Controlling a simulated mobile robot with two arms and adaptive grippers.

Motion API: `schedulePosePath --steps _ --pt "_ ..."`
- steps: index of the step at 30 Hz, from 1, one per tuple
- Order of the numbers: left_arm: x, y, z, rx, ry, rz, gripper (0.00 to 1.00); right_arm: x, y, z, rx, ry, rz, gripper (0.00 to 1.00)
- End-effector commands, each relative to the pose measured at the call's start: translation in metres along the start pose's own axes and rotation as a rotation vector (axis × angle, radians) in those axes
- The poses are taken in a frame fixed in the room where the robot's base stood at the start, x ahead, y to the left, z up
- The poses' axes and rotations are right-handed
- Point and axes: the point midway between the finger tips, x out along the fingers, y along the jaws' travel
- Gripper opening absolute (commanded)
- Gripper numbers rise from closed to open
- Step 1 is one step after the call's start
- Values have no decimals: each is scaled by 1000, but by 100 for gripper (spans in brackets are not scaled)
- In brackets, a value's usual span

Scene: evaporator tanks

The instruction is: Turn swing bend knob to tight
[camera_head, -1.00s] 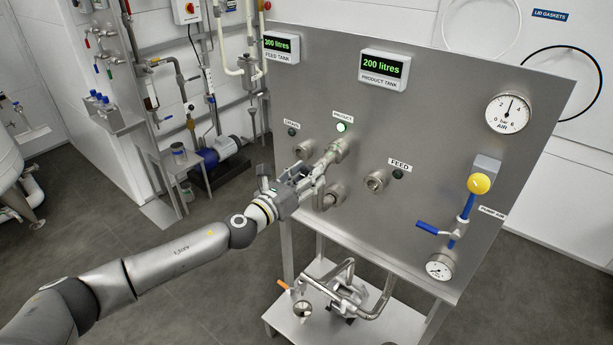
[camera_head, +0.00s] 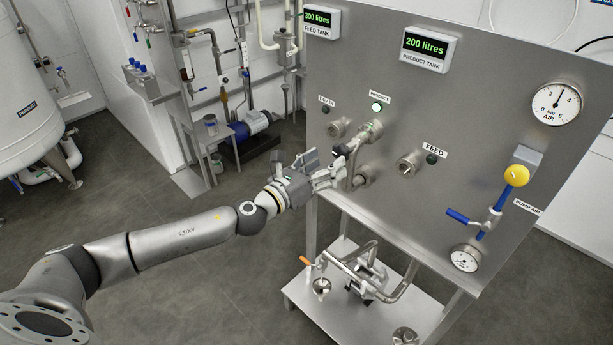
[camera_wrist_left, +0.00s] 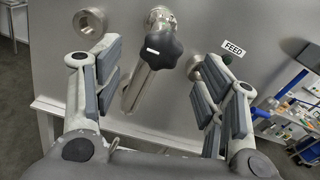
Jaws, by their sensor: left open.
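The swing bend is a bent metal pipe (camera_head: 357,160) on the steel panel, by the PRODUCT label. Its dark, lobed knob (camera_wrist_left: 164,50) shows clearly in the left wrist view, with a short white mark on its face. In the head view the knob (camera_head: 342,150) is small and partly hidden by my gripper. My left gripper (camera_head: 335,176) is open and empty in front of the bend. In the left wrist view its two fingers (camera_wrist_left: 160,62) stand apart, left and right of the knob and pipe. I cannot tell how tight the knob is. My right gripper is out of view.
Other ports sit on the panel, including the FEED port (camera_head: 410,164). A blue-handled valve with a yellow knob (camera_head: 516,175) is at the right. A steel trolley shelf (camera_head: 325,290) with pipe fittings stands below. The floor (camera_head: 200,290) around my arm is clear.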

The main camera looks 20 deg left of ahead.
Motion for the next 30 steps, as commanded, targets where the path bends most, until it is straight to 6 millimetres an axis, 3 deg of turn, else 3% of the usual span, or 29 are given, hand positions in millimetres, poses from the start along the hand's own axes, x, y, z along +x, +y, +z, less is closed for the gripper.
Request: schedulePosePath --steps 6,12,19,30 --pt "-35 1 -2 0 4 1 65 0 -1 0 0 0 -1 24" --pt "-56 0 -2 0 3 1 65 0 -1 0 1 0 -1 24" --pt "-68 0 -1 1 1 0 65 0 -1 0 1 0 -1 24" --pt "-69 0 0 0 0 0 65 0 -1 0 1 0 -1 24"
